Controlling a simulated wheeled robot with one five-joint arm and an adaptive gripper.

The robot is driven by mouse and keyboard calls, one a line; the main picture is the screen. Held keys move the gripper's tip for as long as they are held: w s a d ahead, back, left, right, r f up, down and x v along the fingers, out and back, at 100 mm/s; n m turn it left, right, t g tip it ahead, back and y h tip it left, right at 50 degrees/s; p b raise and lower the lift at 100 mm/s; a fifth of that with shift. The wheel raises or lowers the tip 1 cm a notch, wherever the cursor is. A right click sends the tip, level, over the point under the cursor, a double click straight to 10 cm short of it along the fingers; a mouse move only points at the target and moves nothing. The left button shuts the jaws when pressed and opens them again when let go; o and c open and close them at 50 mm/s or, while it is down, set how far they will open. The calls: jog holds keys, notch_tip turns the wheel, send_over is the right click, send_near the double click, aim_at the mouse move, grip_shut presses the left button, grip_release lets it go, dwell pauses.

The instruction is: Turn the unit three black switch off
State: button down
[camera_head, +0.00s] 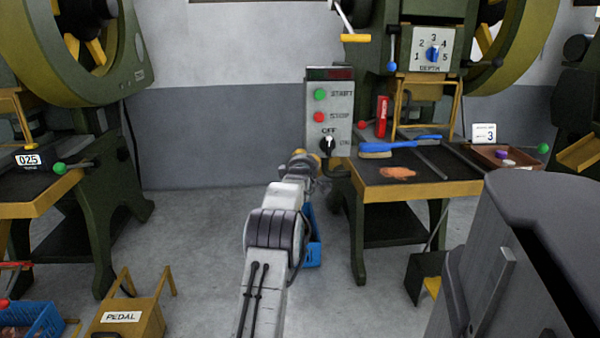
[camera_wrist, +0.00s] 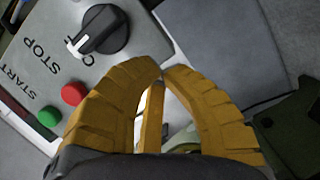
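The black switch (camera_head: 328,144) is a round knob low on the grey control box (camera_head: 313,96), with OFF lettered above and ON to its right. In the wrist view the knob (camera_wrist: 104,28) is at the top left; its white pointer faces lower left, and the lettering beside it is partly hidden. I cannot tell whether it sits exactly at OFF. My gripper (camera_wrist: 161,73) has its yellow fingertips together, apart from the knob, with nothing visible gripped. In the head view my gripper (camera_head: 312,160) is just below and left of the switch, partly hidden by my arm.
A green START button (camera_head: 320,94) and red STOP button (camera_head: 319,117) sit above the switch. To the right, a press table (camera_head: 450,187) holds a blue brush (camera_head: 375,151) and a card marked 3 (camera_head: 484,134). A blue crate (camera_head: 314,250) is on the floor below.

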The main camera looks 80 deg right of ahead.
jog(key=a, duration=0.9)
jog(key=shift+s, duration=0.3)
jog(key=shift+a, duration=0.1)
